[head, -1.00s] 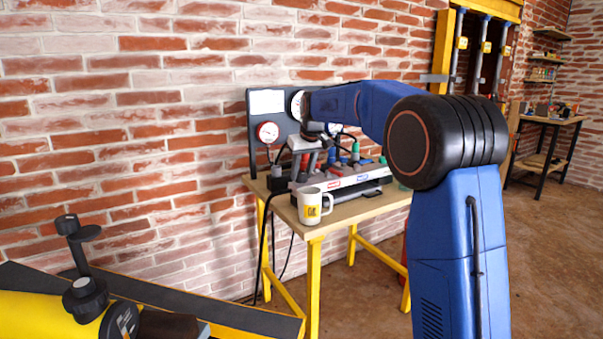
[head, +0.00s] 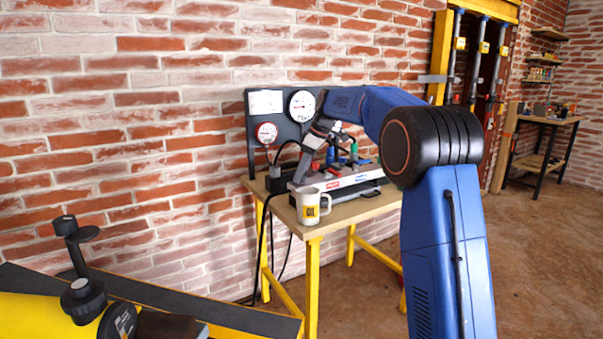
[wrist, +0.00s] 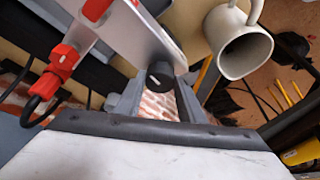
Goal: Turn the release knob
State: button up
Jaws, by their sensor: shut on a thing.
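The release knob (wrist: 160,75) is black with a white mark and sits at the end of a light metal manifold (wrist: 130,35). In the wrist view my gripper (wrist: 158,92) has one finger on each side of the knob and is shut on it. In the head view my gripper (head: 301,168) is tilted down at the left end of the manifold (head: 340,182), which stands on the workbench (head: 345,208). The knob itself is hidden in the head view.
A white mug (head: 309,207) stands close in front of the manifold; it also shows in the wrist view (wrist: 240,42). A panel with gauges (head: 302,105) stands behind. Red fittings (wrist: 62,58) and a black hose lie left of my fingers. A brick wall backs the bench.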

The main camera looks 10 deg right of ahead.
jog(key=shift+n, duration=0.4)
jog(key=o, duration=1)
jog(key=shift+d, duration=0.1)
jog(key=shift+o, duration=0.2)
jog(key=v, duration=1.7)
jog(key=shift+w+r, duration=0.25)
jog(key=shift+w, duration=0.05)
